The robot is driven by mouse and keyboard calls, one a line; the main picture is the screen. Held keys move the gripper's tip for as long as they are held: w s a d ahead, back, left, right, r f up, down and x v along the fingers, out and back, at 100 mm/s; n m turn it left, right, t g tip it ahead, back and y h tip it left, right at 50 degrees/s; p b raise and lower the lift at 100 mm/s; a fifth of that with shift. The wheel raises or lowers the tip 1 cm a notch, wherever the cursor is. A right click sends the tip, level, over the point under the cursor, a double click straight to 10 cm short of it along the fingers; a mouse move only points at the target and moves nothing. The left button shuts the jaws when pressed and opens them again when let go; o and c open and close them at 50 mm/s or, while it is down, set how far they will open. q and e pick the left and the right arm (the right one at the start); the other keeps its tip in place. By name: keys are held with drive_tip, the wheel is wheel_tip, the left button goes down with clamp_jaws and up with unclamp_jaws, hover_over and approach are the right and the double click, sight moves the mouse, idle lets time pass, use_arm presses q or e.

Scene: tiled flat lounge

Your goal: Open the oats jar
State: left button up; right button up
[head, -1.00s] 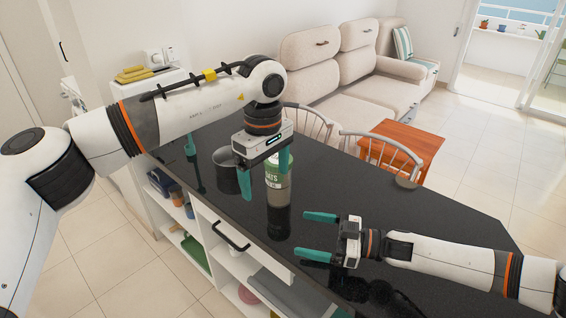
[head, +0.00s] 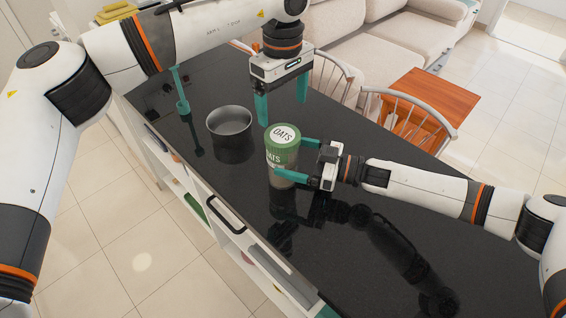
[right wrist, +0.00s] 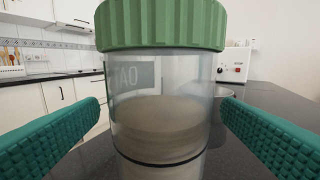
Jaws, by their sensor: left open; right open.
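The oats jar (head: 281,158) stands upright on the black counter, with its green lid (head: 284,134) on and an "OATS" label on top. In the right wrist view the clear jar body (right wrist: 160,120) holds a beige filling under the ribbed green lid (right wrist: 160,25). My right gripper (head: 290,157) is open, with one finger on each side of the jar body below the lid. In the right wrist view gaps show between the fingers and the jar. My left gripper (head: 283,106) is open and empty above and just behind the lid, fingers pointing down.
A grey metal pot (head: 230,121) stands left of the jar. A slim teal object (head: 181,92) stands further left on the black counter (head: 330,270). Wooden chairs (head: 408,113) line the far side. The counter's front right is clear.

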sight(283, 135)
drive_tip(key=x, duration=0.4)
drive_tip(key=shift+a, duration=0.25)
use_arm(q)
drive_tip(key=shift+w, duration=0.1)
use_arm(e)
drive_tip(key=shift+w, duration=0.1)
drive_tip(key=c, duration=1.8)
use_arm(q)
drive_tip(key=shift+m, duration=0.4)
use_arm(e)
clamp_jaws()
use_arm(q)
drive_tip(key=m, duration=0.3)
drive_tip(key=shift+f+m, duration=0.1)
drive_tip(key=shift+m, duration=0.2)
drive_tip(key=shift+f, duration=3.9)
